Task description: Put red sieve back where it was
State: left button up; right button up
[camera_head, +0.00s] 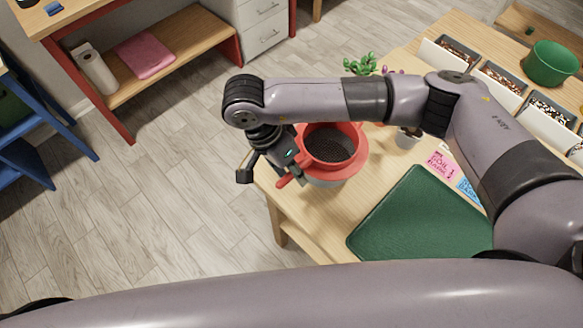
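The red sieve (354,168) has a round rim and dark mesh, and sits over a grey container (326,183) at the table's left corner. Its red handle (287,182) points to the lower left. My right gripper (280,177) is above the handle, pointing down, with its fingers spread to either side of it. Whether a finger touches the handle cannot be told. My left gripper is not in view.
A green mat (425,220) lies on the wooden table, with pink (442,165) and blue (468,190) cards beside it. Open floor lies left.

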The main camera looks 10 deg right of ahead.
jog(key=shift+r+p, duration=0.25)
jog(key=shift+p, duration=0.05)
jog(key=shift+r+p, duration=0.75)
jog(key=shift+p, duration=0.3)
jog(key=shift+w+a+r+b, duration=0.15)
jog(key=shift+a+r+b, duration=0.3)
jog(key=shift+b, duration=0.65)
jog(key=s+b+v, duration=0.1)
jog(key=b+v, duration=0.1)
jog(key=v, duration=0.8)
jog(key=shift+w+r, duration=0.15)
jog(key=shift+w, duration=0.25)
jog(key=shift+d, duration=0.15)
